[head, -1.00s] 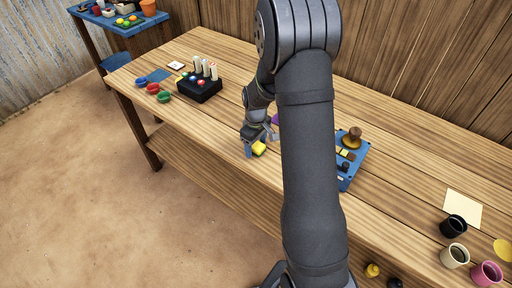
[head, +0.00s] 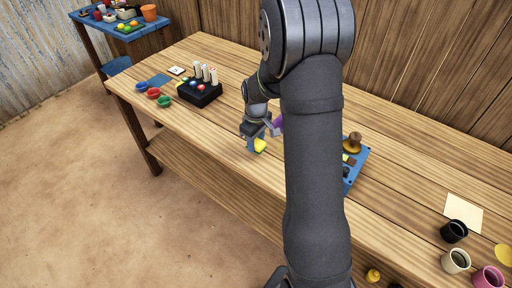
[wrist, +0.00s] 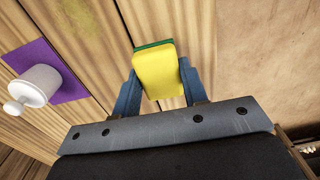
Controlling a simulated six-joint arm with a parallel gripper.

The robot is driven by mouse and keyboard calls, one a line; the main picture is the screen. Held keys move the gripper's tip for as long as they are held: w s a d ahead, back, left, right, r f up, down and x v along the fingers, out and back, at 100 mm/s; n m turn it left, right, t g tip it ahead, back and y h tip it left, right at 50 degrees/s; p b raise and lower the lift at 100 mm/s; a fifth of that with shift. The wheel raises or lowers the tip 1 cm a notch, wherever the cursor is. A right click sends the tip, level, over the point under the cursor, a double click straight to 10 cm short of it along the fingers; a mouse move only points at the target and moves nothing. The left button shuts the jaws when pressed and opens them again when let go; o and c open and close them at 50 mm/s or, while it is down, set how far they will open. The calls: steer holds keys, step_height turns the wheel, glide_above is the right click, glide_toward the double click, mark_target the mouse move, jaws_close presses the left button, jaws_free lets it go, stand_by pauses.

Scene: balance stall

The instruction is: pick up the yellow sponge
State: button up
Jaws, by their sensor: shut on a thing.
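The yellow sponge (wrist: 158,75) has a green layer along its far side and sits between the two blue fingers of my gripper (wrist: 158,88) in the wrist view. The fingers press on its left and right sides. In the head view the sponge (head: 260,146) shows at the fingertips of my gripper (head: 255,144), near the front edge of the table. Part of it is hidden by a finger. I cannot tell for sure whether it is clear of the tabletop.
A white knobbed object (wrist: 36,86) stands on a purple square (wrist: 62,74) beside the sponge. A blue tray (head: 356,170) is partly behind my arm. Cups (head: 454,231) stand at the right.

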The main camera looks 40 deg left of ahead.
steer(key=w+d+r, duration=0.3)
steer(key=d+r, duration=0.4)
steer(key=d, duration=0.4)
steer(key=shift+d, duration=0.15)
steer(key=shift+w, duration=0.1)
